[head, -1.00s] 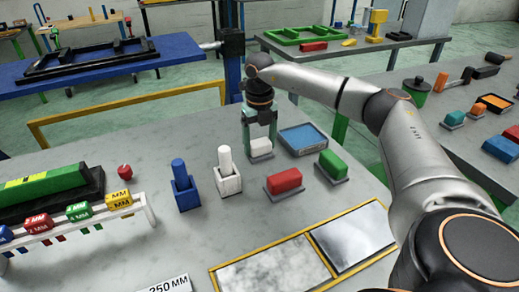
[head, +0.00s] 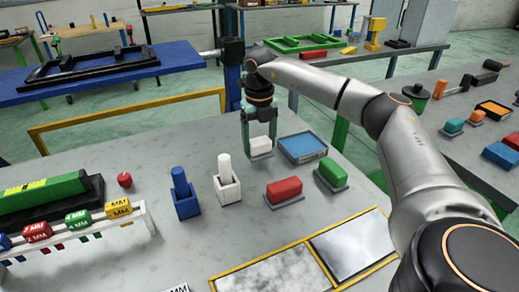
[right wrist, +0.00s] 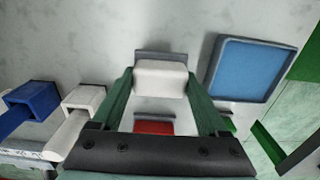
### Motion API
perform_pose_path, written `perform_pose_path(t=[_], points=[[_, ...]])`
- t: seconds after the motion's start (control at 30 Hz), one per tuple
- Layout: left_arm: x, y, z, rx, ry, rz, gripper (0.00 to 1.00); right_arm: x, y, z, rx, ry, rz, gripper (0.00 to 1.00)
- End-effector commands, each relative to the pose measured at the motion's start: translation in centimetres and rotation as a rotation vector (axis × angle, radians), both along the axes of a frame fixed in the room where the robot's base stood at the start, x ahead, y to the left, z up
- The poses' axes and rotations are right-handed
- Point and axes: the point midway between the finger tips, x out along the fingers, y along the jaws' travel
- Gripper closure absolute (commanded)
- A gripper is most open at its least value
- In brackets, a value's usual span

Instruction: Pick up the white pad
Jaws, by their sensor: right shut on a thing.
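The white pad (head: 260,145) is a small block between the fingers of my right gripper (head: 260,141). In the right wrist view the gripper (right wrist: 163,85) has a green finger on each side of the white pad (right wrist: 160,77), shut on it. A grey base plate (right wrist: 165,56) shows just behind the pad. I cannot tell clearly whether the pad touches it. My left gripper is not in view.
A blue tray-like pad (head: 303,146) lies close to the right. Red (head: 284,189) and green (head: 331,172) pads stand in front. White (head: 227,183) and blue (head: 183,193) holders with upright pegs stand to the left. Bare tabletop lies behind the holders.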

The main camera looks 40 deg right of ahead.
Motion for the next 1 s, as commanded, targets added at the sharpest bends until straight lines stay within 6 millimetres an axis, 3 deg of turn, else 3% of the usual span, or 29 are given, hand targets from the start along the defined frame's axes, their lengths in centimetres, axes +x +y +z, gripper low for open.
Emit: perform_pose_path(t=[0.27, 0.63, 1.0], points=[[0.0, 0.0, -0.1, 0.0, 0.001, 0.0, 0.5, -5.0, 1.3, 6.2, -0.001, -0.006, 0.003, 0.88], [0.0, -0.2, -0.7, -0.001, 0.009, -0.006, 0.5, -11.7, 3.1, 9.0, -0.002, -0.002, 0.002, 0.88], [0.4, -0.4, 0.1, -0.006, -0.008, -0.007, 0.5, -13.6, 3.6, 10.0, 0.0, 0.0, -0.001, 0.88]])
